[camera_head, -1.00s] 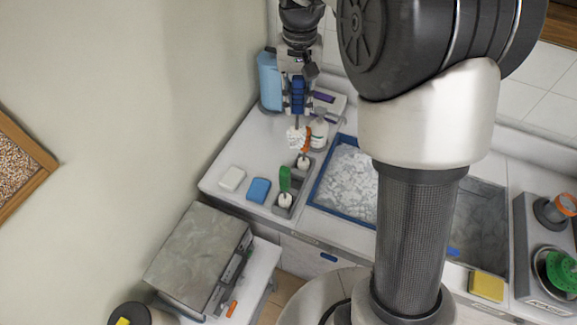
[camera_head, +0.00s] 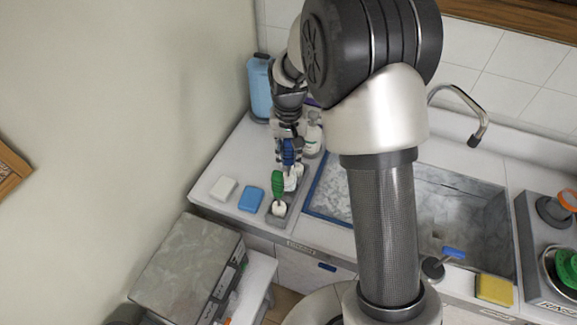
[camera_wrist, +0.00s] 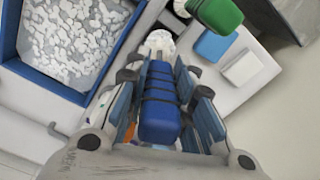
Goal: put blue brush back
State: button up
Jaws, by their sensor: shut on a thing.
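My gripper (camera_head: 288,152) is shut on the blue handle of the blue brush (camera_head: 288,148), with its white head pointing down. In the wrist view the blue handle (camera_wrist: 160,112) lies between the fingers (camera_wrist: 158,80) and the white head (camera_wrist: 159,40) shows beyond them. The brush is at the grey holder (camera_head: 275,219), just behind the green brush (camera_head: 278,182) standing in its front part. I cannot tell whether the blue brush touches the holder. The orange brush is hardly visible behind my gripper.
A blue block (camera_head: 251,199) and a white block (camera_head: 223,188) lie left of the holder. The sink (camera_head: 465,215) is to the right. A white bottle (camera_head: 313,135) and a blue jug (camera_head: 261,88) stand behind. A yellow sponge (camera_head: 494,289) lies at the front right.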

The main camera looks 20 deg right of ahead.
aim_at(289, 163)
jog(key=shift+f+b, duration=0.3)
jog(key=shift+f, duration=1.95)
jog(key=shift+f, duration=0.2)
jog(key=o, duration=1)
jog(key=shift+r, duration=0.15)
